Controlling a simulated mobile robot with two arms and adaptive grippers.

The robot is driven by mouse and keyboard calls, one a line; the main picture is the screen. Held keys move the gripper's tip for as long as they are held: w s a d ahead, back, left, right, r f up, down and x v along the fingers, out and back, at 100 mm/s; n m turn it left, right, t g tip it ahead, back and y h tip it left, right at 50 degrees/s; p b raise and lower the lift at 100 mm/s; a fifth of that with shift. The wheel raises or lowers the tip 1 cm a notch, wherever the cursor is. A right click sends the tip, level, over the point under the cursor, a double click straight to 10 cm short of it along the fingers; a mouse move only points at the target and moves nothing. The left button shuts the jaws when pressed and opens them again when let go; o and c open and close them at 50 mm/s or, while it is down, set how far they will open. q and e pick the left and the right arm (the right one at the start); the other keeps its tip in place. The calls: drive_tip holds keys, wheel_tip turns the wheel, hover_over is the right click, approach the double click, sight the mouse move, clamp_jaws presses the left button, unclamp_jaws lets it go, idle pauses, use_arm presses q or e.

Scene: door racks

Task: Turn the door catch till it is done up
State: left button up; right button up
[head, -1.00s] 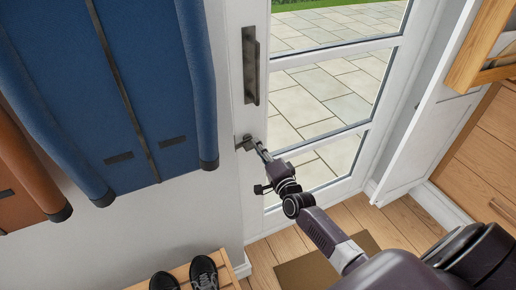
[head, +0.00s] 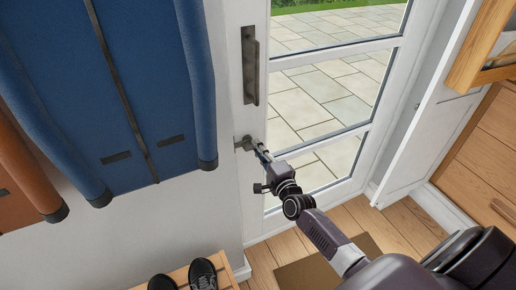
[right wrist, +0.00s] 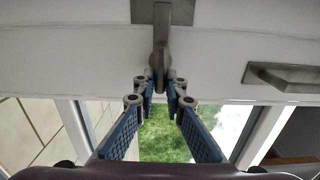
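The door catch (head: 243,143) is a dark grey metal piece on the white door (head: 259,215), below the long pull handle. In the right wrist view the catch's arm (right wrist: 161,50) points down the picture from its plate toward my fingers. My right gripper (head: 262,152) is at the catch, reaching in from the lower right. In the right wrist view its two blue-padded fingers (right wrist: 161,92) stand apart, with the end of the catch's arm between or just beyond their tips. A narrow gap seems to show on each side. My left gripper is out of view.
A dark pull handle (head: 250,66) is above the catch; it also shows in the right wrist view (right wrist: 285,77). Blue coat-like covers (head: 135,90) hang at left. Black shoes (head: 203,273) sit on a wooden bench below. A wooden cabinet (head: 485,150) stands at right.

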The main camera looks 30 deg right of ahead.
drive_tip(key=o, duration=0.4)
drive_tip(key=s, duration=1.2)
drive_tip(key=shift+a, duration=0.3)
drive_tip(key=shift+f, duration=0.15)
drive_tip(key=s+a+f+n+g, duration=0.25)
drive_tip(key=s+f+n, duration=0.2)
drive_tip(key=f, duration=0.65)
drive_tip(key=s+a+f+n+g+y, duration=0.1)
drive_tip(key=s+f+n+g, duration=0.35)
drive_tip(key=f, duration=0.75)
drive_tip(key=s+a+f+n+g, duration=0.2)
drive_tip(key=s+f, duration=0.4)
drive_tip(key=f, duration=0.5)
drive_tip(key=s+a+f+n+g, duration=0.1)
drive_tip(key=s+f, duration=0.4)
drive_tip(key=s, duration=0.5)
drive_tip(key=s+a+f+n+g, duration=0.2)
drive_tip(key=s+f+n+g, duration=0.2)
drive_tip(key=s, duration=0.6)
drive_tip(key=s+a+f+n+g, duration=0.1)
drive_tip(key=s+f+n+g, duration=0.2)
drive_tip(key=s, duration=0.7)
drive_tip(key=shift+a+f+n, duration=0.1)
drive_tip(key=shift+f+n, duration=0.45)
drive_tip(key=shift+f, duration=0.55)
drive_tip(key=shift+a+f+n, duration=0.1)
drive_tip(key=shift+f+n, duration=0.45)
drive_tip(key=shift+f, duration=0.5)
